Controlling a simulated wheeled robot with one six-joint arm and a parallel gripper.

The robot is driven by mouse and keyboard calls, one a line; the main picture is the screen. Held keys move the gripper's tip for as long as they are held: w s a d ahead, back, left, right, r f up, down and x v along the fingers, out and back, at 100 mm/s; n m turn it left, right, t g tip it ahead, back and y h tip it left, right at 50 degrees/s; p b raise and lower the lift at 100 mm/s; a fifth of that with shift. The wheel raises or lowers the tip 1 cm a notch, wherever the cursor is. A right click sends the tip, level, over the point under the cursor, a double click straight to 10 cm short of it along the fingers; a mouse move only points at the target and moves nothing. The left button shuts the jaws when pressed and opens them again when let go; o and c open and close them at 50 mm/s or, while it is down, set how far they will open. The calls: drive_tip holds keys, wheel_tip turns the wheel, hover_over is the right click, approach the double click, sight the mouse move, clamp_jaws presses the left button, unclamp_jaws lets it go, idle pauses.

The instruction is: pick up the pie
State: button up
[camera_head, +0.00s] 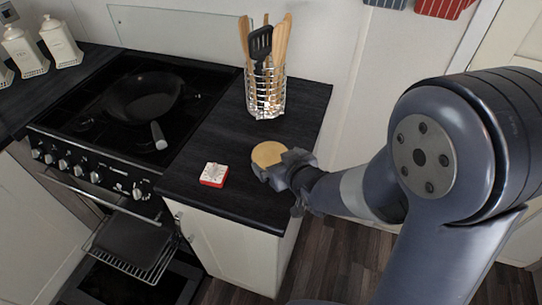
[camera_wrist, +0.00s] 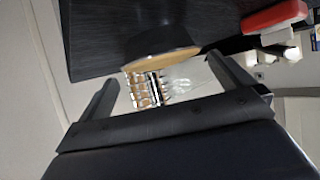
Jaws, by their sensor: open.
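The pie (camera_head: 268,153) is a round, flat, tan thing on the dark worktop, near its right edge. My gripper (camera_head: 281,169) is right beside it, on its right and front side, and covers part of its lower right edge. In the wrist view the pie (camera_wrist: 162,42) shows tan along one rim and dark shade above, just ahead of the gap between my open fingers (camera_wrist: 162,69). The fingers look apart from each other with nothing clamped. I cannot tell whether either finger touches the pie.
A wire holder (camera_head: 266,92) with wooden and black utensils stands behind the pie. A red and white timer (camera_head: 213,174) lies to the left. A black pan (camera_head: 143,98) sits on the stove, its handle toward the worktop. A rack (camera_head: 130,255) juts out below the stove.

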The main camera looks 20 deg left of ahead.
sight(273, 157)
drive_tip(key=shift+p+x, duration=0.35)
drive_tip(key=shift+x, duration=1.55)
drive_tip(key=c, duration=0.8)
